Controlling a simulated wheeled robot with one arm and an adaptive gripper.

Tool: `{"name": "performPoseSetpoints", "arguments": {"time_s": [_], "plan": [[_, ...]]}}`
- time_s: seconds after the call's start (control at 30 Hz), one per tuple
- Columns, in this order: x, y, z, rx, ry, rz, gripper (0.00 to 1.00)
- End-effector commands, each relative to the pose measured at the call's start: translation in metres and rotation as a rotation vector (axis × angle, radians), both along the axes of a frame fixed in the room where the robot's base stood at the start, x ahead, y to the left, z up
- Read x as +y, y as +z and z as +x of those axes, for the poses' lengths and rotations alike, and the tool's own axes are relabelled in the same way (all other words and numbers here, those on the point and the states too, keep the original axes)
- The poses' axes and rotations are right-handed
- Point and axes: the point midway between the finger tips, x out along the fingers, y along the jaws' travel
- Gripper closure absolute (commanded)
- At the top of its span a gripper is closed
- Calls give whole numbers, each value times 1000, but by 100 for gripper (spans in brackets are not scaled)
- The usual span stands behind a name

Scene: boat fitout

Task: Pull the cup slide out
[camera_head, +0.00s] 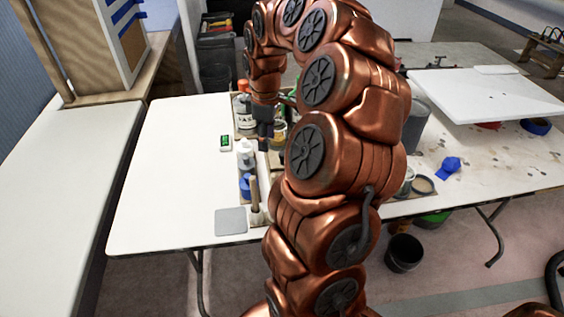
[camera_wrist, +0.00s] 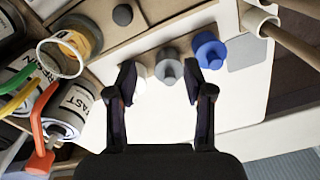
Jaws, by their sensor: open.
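I cannot pick out the cup slide for certain. A wooden organiser (camera_wrist: 160,30) with holes and dividers holds cans and bottles in the wrist view; a dark round knob or cap (camera_wrist: 122,15) shows on it. My gripper (camera_wrist: 160,82) is open and empty, its two dark fingers apart. A grey-capped bottle (camera_wrist: 168,66) shows between and beyond the fingertips, with a blue cap (camera_wrist: 209,50) to its right. In the head view my gripper (camera_head: 264,142) is over the organiser, beside the bottles (camera_head: 245,153); my arm hides much of the organiser's right side.
Labelled cans (camera_wrist: 70,108) and red, yellow and green handles crowd the wrist view's left. A brush (camera_head: 255,203), a grey square pad (camera_head: 230,221) and a small green-screened device (camera_head: 224,142) are near the organiser. The white table (camera_head: 170,190) is clear to its left.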

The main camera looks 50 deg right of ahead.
Motion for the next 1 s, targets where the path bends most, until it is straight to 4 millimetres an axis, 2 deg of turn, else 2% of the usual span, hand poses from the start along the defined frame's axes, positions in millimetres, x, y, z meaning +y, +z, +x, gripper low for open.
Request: {"name": "performPoseSetpoints", "arguments": {"time_s": [0.03, 0.1, 0.27, 0.47, 0.9, 1.0], "plan": [[-18, -12, 0, 1, -4, -4, 48], [-35, -20, -1, 1, 0, -8, 48], [-57, -30, -3, 5, 3, -16, 48], [-59, -40, -4, 7, 6, -17, 48], [-58, -98, -4, 8, 6, -15, 48], [-58, -106, -5, 8, 6, -15, 48]]}}
